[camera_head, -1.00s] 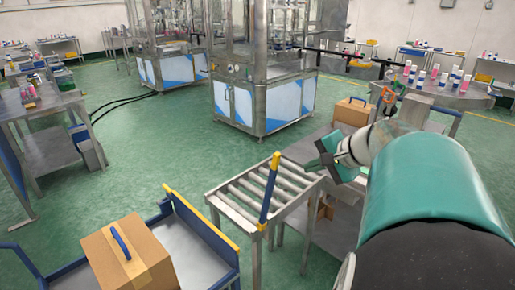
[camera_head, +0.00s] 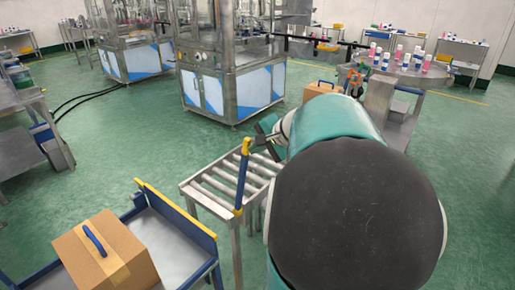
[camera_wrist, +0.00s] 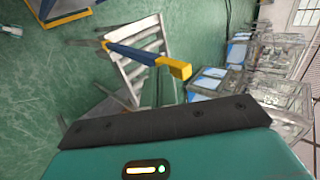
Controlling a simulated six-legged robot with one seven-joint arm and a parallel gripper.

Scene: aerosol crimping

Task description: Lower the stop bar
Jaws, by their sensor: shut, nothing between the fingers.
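The stop bar (camera_head: 242,180) is a blue bar with yellow ends, standing upright at the near end of the roller conveyor (camera_head: 212,199). In the wrist view the stop bar (camera_wrist: 145,56) points toward the camera, its yellow tip (camera_wrist: 178,68) nearest. My gripper (camera_head: 262,139) is shut and empty, just right of the bar's yellow top in the head view. I cannot tell whether it touches the bar. In the wrist view only a dark edge of my gripper and a teal housing show; the fingertips are not clear.
A blue cart (camera_head: 178,209) with a yellow edge stands left of the conveyor, bearing a cardboard box (camera_head: 127,248) with a blue handle. Another box (camera_head: 318,91) and a table of bottles (camera_head: 420,75) are behind. Machine cabinets (camera_head: 231,92) stand beyond open green floor.

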